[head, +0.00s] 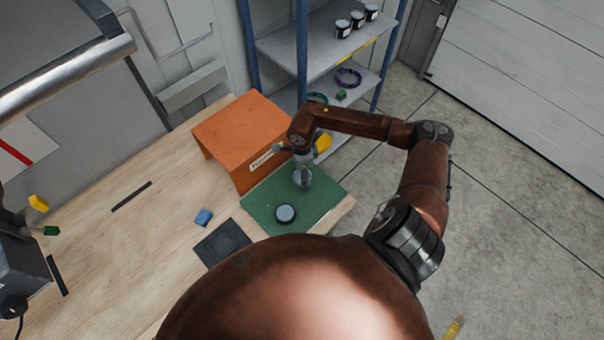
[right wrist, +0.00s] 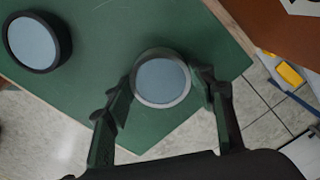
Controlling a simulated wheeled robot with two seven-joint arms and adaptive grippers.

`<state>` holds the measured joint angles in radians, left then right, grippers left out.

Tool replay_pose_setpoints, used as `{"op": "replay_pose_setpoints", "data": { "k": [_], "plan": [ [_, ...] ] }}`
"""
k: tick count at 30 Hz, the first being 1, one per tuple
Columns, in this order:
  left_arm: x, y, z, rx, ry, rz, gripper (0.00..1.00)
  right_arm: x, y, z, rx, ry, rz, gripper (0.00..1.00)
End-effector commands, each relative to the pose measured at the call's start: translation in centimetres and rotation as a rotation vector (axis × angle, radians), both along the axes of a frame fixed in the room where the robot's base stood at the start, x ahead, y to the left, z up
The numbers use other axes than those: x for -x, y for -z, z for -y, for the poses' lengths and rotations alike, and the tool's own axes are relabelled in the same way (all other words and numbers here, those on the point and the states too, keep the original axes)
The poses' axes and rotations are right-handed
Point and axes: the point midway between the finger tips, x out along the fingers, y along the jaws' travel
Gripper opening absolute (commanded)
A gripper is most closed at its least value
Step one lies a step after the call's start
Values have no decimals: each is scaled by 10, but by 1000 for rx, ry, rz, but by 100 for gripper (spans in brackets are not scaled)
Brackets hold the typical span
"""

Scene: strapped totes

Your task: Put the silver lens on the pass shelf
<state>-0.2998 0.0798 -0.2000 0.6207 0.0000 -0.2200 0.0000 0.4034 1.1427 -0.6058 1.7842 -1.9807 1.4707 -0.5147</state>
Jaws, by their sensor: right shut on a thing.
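The silver lens (right wrist: 163,82), a round disc with a silver rim and pale blue-grey face, is between the fingers of my right gripper (right wrist: 169,80), which is shut on it. In the head view, my right gripper (head: 303,168) is over the back of the green mat (head: 258,203). I cannot tell whether the lens touches the mat. A black-rimmed lens (head: 285,214) lies on the mat in front; it also shows in the right wrist view (right wrist: 38,42). An orange raised shelf (head: 240,127) with a white label stands behind the mat. My left gripper is not in view.
A blue-posted shelf rack (head: 303,50) behind holds several dark jars (head: 343,28) and a purple ring (head: 348,78). A blue block (head: 204,217) and a dark square pad (head: 222,244) lie on the wooden table (head: 150,225). The orange shelf's top is clear.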

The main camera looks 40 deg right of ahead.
Motion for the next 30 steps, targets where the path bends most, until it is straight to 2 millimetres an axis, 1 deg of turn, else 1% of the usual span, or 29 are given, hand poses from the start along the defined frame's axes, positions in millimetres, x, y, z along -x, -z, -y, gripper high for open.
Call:
{"op": "replay_pose_setpoints", "data": {
  "k": [4, 5, 12, 20, 23, 26, 29, 30],
  "plan": [
    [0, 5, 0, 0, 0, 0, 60, 0, 4, 0, 0, 0, 1, 20],
    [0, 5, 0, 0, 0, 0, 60, 0, 4, 0, 0, 0, 0, 51],
    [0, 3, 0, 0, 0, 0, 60, 0, 2, 0, 0, 0, 0, 68],
    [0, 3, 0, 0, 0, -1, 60, 0, 2, 0, 0, 1, 0, 68],
    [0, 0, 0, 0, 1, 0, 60, 0, -1, 0, 0, 1, 0, 68],
    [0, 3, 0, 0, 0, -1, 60, -1, -11, 1, 1, 1, 3, 68],
    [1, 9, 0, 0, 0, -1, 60, -1, -29, 1, 2, 0, 4, 68],
    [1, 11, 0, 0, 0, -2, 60, -2, -38, 1, 3, -1, 4, 68]
  ]
}}
